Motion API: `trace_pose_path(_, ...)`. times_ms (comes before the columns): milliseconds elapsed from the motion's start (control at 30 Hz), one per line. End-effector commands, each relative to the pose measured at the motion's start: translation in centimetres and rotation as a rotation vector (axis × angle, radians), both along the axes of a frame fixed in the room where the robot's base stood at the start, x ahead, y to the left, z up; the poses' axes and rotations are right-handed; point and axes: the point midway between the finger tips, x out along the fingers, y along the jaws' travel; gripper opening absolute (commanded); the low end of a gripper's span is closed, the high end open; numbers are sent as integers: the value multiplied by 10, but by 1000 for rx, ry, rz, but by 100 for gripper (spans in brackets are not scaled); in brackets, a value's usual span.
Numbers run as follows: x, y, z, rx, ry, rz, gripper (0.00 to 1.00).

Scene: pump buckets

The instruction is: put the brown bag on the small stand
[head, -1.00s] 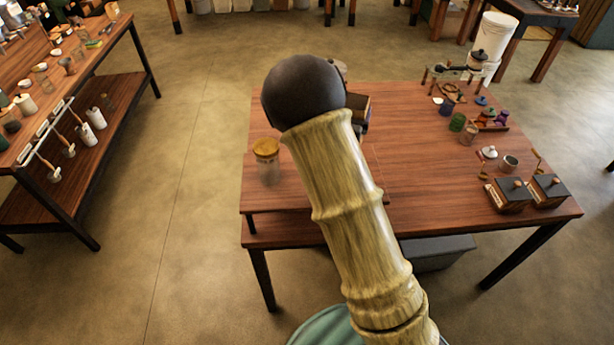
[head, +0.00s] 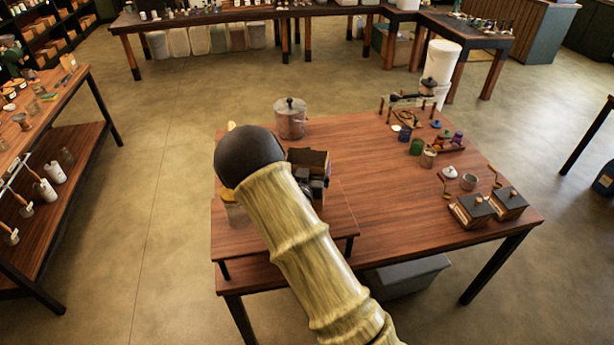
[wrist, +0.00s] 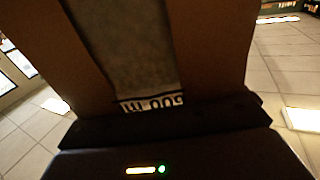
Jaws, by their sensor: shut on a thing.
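The brown bag (head: 308,158) is held by my gripper (head: 313,186), and both show just right of my arm's dark round joint. In the wrist view the brown bag (wrist: 215,45) fills the middle, with a grey panel and printed marks at its lower edge. My gripper (wrist: 165,118) is shut on it. The small stand (head: 325,222) is a low wooden platform at the table's left front. In the head view the bag and gripper overlap the stand's back edge; their height above it I cannot tell. My arm hides the stand's middle.
Boxes (head: 473,208), cups and a small scale occupy the right. The table's middle (head: 385,185) is clear.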

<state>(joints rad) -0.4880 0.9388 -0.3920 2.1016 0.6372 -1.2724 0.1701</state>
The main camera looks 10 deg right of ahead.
Motion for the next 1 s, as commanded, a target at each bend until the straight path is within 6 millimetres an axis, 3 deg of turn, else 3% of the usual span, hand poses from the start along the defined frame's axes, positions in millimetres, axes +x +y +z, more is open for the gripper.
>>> trace_pose_path(267, 0, 0, -2, -1, -2, 0, 35)
trace_pose_path(633, 0, 0, -38, -1, -3, 0, 35)
trace_pose_path(1000, 0, 0, -42, 0, -4, 0, 35)
